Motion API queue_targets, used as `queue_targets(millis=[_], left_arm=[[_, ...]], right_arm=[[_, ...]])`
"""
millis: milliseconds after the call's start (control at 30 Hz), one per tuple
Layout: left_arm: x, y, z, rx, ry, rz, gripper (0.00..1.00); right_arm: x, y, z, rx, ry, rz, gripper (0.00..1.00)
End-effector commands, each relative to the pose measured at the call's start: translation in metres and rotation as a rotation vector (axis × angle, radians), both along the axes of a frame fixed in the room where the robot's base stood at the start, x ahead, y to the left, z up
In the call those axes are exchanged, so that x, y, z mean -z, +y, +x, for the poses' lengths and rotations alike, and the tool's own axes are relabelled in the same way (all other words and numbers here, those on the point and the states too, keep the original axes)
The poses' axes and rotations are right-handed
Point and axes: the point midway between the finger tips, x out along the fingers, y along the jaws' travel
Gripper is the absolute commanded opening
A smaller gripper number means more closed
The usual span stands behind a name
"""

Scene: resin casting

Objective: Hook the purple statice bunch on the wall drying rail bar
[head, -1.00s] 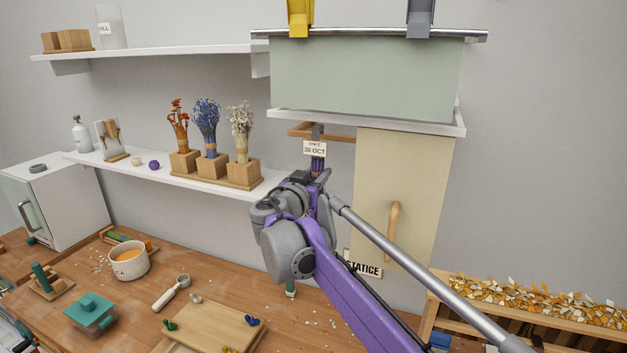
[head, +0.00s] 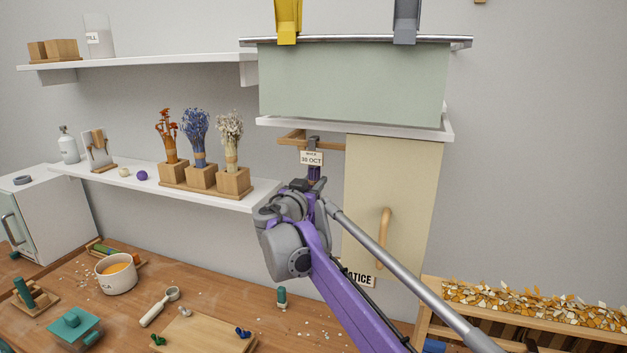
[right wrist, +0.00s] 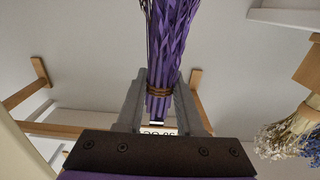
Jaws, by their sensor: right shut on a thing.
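The purple statice bunch (right wrist: 172,45) is between the fingers of my right gripper (right wrist: 160,100) in the right wrist view, with a brown band around its stems. In the head view only a little purple of the bunch (head: 313,174) shows above my right gripper (head: 315,184). A tag (head: 312,158) reading 30 OCT and a grey hook (head: 314,142) are above it. The wooden drying rail bar (head: 291,138) is under the wall shelf; the hook overlaps it in the picture. I cannot tell whether the hook rests on the bar. My left gripper is not in view.
A cream panel (head: 392,190) with a wooden handle is right of the rail. A pale green box (head: 350,85) stands on the shelf above. Dried flowers in wooden blocks (head: 201,176) stand on the left shelf. The rail also shows in the right wrist view (right wrist: 55,130).

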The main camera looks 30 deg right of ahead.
Motion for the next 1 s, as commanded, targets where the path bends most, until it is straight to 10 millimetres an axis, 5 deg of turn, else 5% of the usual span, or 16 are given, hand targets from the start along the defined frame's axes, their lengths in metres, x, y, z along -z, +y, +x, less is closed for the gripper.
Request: queue_targets(millis=[267,300,467,800,1000], left_arm=[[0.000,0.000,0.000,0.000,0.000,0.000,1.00],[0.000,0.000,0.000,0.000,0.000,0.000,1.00],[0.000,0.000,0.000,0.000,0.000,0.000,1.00],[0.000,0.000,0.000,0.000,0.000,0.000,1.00],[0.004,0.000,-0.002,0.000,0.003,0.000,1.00]], right_arm=[[0.000,0.000,0.000,0.000,0.000,0.000,0.00],[0.000,0.000,0.000,0.000,0.000,0.000,0.41],[0.000,0.000,0.000,0.000,0.000,0.000,0.70],[0.001,0.002,-0.002,0.000,0.000,0.000,0.71],[0.002,0.024,-0.020,-0.003,0.001,0.001,0.71]])
